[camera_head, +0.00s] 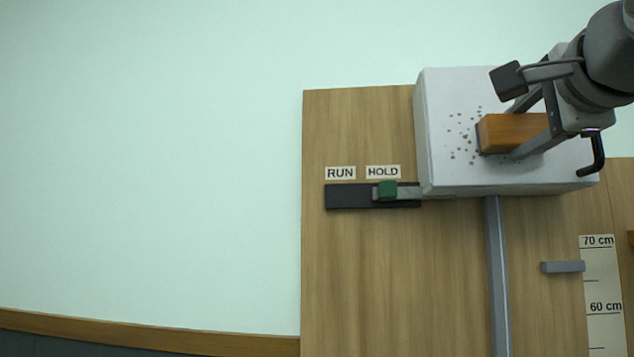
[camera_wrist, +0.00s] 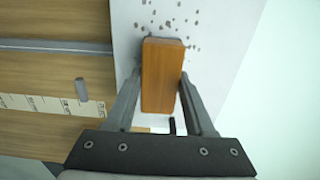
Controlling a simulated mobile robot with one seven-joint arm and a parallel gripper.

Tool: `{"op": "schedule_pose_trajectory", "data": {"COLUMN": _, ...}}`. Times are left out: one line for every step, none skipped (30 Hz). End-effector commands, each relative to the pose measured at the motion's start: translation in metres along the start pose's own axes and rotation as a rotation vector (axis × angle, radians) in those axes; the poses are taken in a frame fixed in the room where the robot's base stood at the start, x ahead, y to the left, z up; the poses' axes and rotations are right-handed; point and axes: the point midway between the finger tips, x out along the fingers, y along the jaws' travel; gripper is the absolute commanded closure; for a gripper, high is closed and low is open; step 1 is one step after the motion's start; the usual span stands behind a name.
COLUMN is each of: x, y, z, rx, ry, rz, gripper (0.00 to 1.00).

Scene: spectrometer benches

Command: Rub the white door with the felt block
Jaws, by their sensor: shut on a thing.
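The white door (camera_head: 440,130) is the front of a box on a wooden panel, with dark specks scattered over its left middle part. The felt block (camera_head: 510,132) has an orange-brown wooden body and a thin dark layer at the end by the door. My gripper (camera_head: 530,132) is shut on the block and holds it at the door, just right of the specks. In the wrist view the block (camera_wrist: 162,80) sits between the two fingers, and specks show on the door (camera_wrist: 225,50) beyond it. I cannot tell whether the felt touches the door.
A slider with a green knob (camera_head: 387,191) sits under the HOLD label (camera_head: 383,171), right of the RUN label (camera_head: 340,173). A grey rail (camera_head: 497,280) runs down below the box. A grey peg (camera_head: 562,267) sticks out beside a centimetre scale (camera_head: 602,290).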

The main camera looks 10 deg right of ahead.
Motion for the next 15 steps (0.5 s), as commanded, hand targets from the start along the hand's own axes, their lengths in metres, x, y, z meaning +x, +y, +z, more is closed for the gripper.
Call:
{"op": "schedule_pose_trajectory", "data": {"x": 0.001, "y": 0.001, "z": 0.002, "rx": 0.0, "ry": 0.0, "rz": 0.001, "gripper": 0.9}}
{"op": "schedule_pose_trajectory", "data": {"x": 0.001, "y": 0.001, "z": 0.003, "rx": 0.0, "ry": 0.0, "rz": 0.001, "gripper": 0.9}}
{"op": "schedule_pose_trajectory", "data": {"x": 0.001, "y": 0.001, "z": 0.004, "rx": 0.001, "ry": 0.0, "rz": 0.001, "gripper": 0.9}}
{"op": "schedule_pose_trajectory", "data": {"x": 0.001, "y": 0.001, "z": 0.005, "rx": 0.0, "ry": 0.0, "rz": 0.001, "gripper": 0.9}}
{"op": "schedule_pose_trajectory", "data": {"x": 0.001, "y": 0.001, "z": 0.006, "rx": 0.0, "ry": 0.0, "rz": 0.001, "gripper": 0.9}}
{"op": "schedule_pose_trajectory", "data": {"x": 0.001, "y": 0.001, "z": 0.007, "rx": 0.0, "ry": 0.0, "rz": 0.001, "gripper": 0.9}}
{"op": "schedule_pose_trajectory", "data": {"x": 0.001, "y": 0.001, "z": 0.009, "rx": -0.001, "ry": 0.0, "rz": 0.001, "gripper": 0.9}}
{"op": "schedule_pose_trajectory", "data": {"x": 0.001, "y": 0.001, "z": 0.011, "rx": -0.001, "ry": 0.0, "rz": 0.001, "gripper": 0.9}}
{"op": "schedule_pose_trajectory", "data": {"x": 0.001, "y": 0.001, "z": 0.015, "rx": -0.001, "ry": 0.0, "rz": 0.001, "gripper": 0.9}}
{"op": "schedule_pose_trajectory", "data": {"x": 0.001, "y": 0.001, "z": 0.018, "rx": -0.001, "ry": 0.0, "rz": 0.001, "gripper": 0.9}}
{"op": "schedule_pose_trajectory", "data": {"x": 0.001, "y": 0.001, "z": 0.02, "rx": -0.001, "ry": 0.001, "rz": 0.001, "gripper": 0.9}}
{"op": "schedule_pose_trajectory", "data": {"x": 0.001, "y": 0.001, "z": 0.024, "rx": -0.001, "ry": 0.0, "rz": 0.001, "gripper": 0.9}}
{"op": "schedule_pose_trajectory", "data": {"x": 0.001, "y": 0.001, "z": 0.027, "rx": -0.001, "ry": 0.0, "rz": 0.001, "gripper": 0.9}}
{"op": "schedule_pose_trajectory", "data": {"x": 0.001, "y": 0.001, "z": 0.029, "rx": -0.002, "ry": 0.001, "rz": 0.001, "gripper": 0.9}}
{"op": "schedule_pose_trajectory", "data": {"x": 0.001, "y": 0.001, "z": 0.033, "rx": -0.002, "ry": 0.001, "rz": 0.001, "gripper": 0.9}}
